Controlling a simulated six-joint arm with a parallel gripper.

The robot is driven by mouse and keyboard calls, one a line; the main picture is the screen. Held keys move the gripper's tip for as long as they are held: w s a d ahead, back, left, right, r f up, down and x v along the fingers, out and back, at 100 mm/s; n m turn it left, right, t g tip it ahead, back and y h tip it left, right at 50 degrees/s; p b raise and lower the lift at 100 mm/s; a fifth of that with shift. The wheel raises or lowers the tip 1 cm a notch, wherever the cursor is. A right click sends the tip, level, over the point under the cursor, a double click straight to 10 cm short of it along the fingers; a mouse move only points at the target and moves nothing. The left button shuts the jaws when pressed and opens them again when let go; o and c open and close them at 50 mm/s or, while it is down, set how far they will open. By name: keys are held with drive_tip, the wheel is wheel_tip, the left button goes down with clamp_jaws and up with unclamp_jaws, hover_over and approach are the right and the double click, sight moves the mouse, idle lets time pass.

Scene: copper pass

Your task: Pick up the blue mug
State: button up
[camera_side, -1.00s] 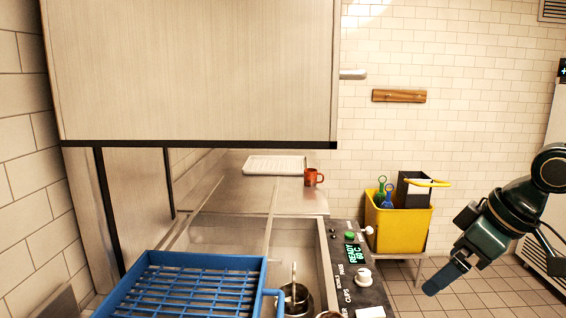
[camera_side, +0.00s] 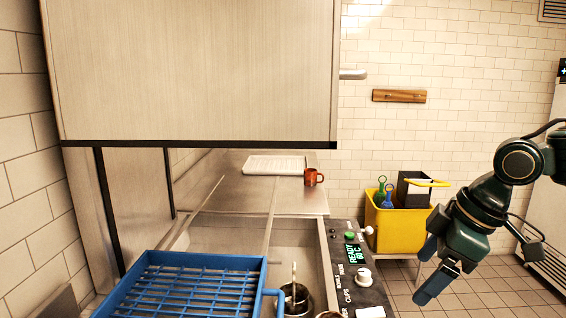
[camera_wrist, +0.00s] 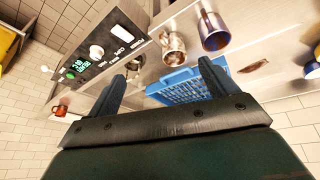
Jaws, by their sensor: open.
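The blue mug (camera_wrist: 213,32) shows in the wrist view at the upper middle, dark blue with a brownish end, beside a metal mug (camera_wrist: 173,47). I cannot make out the blue mug in the side view. My gripper (camera_side: 424,274) is at the right in the side view, in the air to the right of the control panel. Its fingers are apart and empty. In the wrist view my gripper (camera_wrist: 161,72) is apart from the blue mug, which lies beyond the right fingertip.
A blue rack (camera_side: 258,292) stands at the front, with a steel pot (camera_side: 296,300) beside it. The control panel (camera_side: 352,262) edges the counter. A red mug (camera_side: 313,177) and a white tray (camera_side: 275,165) are at the back. A yellow bin (camera_side: 397,228) stands behind my gripper.

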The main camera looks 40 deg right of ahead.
drive_tip(key=w+a+f+n+g+y, duration=0.3)
drive_tip(key=a+n, duration=0.7)
drive_tip(key=n, duration=0.5)
drive_tip(key=w+f+g, duration=0.1)
drive_tip(key=w+f, duration=0.1)
drive_tip(key=w, duration=0.1)
drive_tip(key=shift+w+f+n+g+y, duration=0.3)
drive_tip(key=shift+f+g, duration=0.1)
drive_tip(key=shift+a, duration=0.1)
drive_tip(key=shift+x, duration=4.3)
drive_tip(key=shift+f, duration=0.1)
drive_tip(key=shift+s+x, duration=0.2)
drive_tip(key=shift+x, duration=2.3)
